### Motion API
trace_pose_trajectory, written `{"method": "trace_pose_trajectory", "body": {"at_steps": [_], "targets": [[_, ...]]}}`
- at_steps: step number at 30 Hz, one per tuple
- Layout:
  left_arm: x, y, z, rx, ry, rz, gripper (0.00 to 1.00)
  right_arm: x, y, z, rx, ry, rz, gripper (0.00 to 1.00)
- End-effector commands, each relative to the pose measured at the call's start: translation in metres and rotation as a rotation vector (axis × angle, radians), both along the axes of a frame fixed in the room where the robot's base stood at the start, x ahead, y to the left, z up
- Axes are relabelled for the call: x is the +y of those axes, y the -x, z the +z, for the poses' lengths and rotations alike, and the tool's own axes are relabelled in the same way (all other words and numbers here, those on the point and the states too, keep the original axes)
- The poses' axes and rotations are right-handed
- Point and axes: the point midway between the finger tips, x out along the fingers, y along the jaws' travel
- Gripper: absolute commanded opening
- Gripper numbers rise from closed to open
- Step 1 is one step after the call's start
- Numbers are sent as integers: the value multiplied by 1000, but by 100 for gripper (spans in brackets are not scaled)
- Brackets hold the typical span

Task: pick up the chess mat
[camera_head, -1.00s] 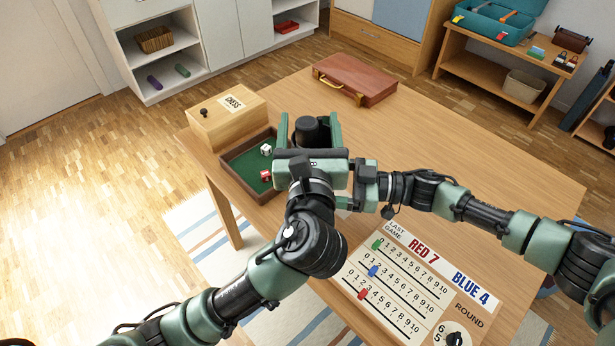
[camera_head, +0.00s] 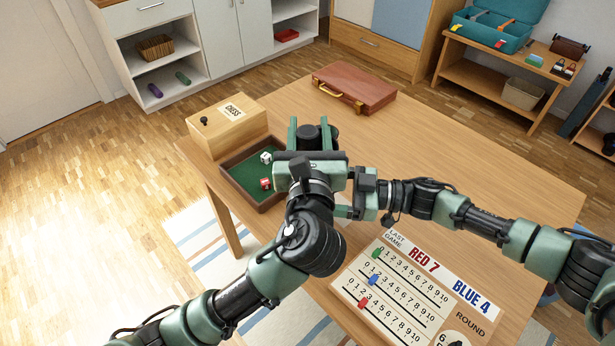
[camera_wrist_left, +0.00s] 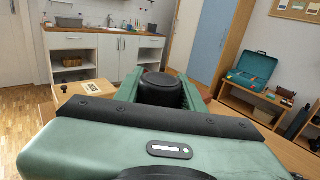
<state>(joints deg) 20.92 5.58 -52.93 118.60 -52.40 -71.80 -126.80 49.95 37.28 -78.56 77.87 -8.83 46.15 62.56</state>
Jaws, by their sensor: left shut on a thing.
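My left gripper (camera_head: 313,133) is over the middle of the table, with one green finger on each side of a dark, round-topped cylinder (camera_head: 307,134). It is shut on this cylinder, which also shows between the fingers in the left wrist view (camera_wrist_left: 161,91). The cylinder may be the rolled chess mat, but I cannot tell for sure; its lower part is hidden by my gripper. No flat chess mat shows. My right gripper (camera_head: 345,197) is just right of and below the left one, its fingers mostly hidden behind my left arm.
A wooden box labelled CHESS (camera_head: 205,140) and a green-lined tray (camera_head: 240,191) with two dice stand left of the grippers. A red-brown case (camera_head: 355,86) lies at the back. A scoreboard (camera_head: 440,300) lies at the front right. The table's right side (camera_head: 480,160) is clear.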

Motion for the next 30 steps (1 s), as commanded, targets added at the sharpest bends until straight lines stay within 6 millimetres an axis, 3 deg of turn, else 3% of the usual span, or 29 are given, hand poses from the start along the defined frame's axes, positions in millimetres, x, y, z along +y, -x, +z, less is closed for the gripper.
{"method": "trace_pose_trajectory", "body": {"at_steps": [5, 11, 24, 30], "targets": [[0, 0, 5, -3, 2, 0, 0, 0, 0, 0, 1, 0, 1, 30], [0, 0, 34, -8, 7, -1, 0, 0, 0, 0, 0, 0, 0, 30], [-1, 1, 178, -12, 6, -3, 0, 0, 0, 0, 0, 1, 0, 30], [-1, 1, 233, -8, 3, -3, 0, 0, 0, -1, 1, 1, 0, 30]]}}
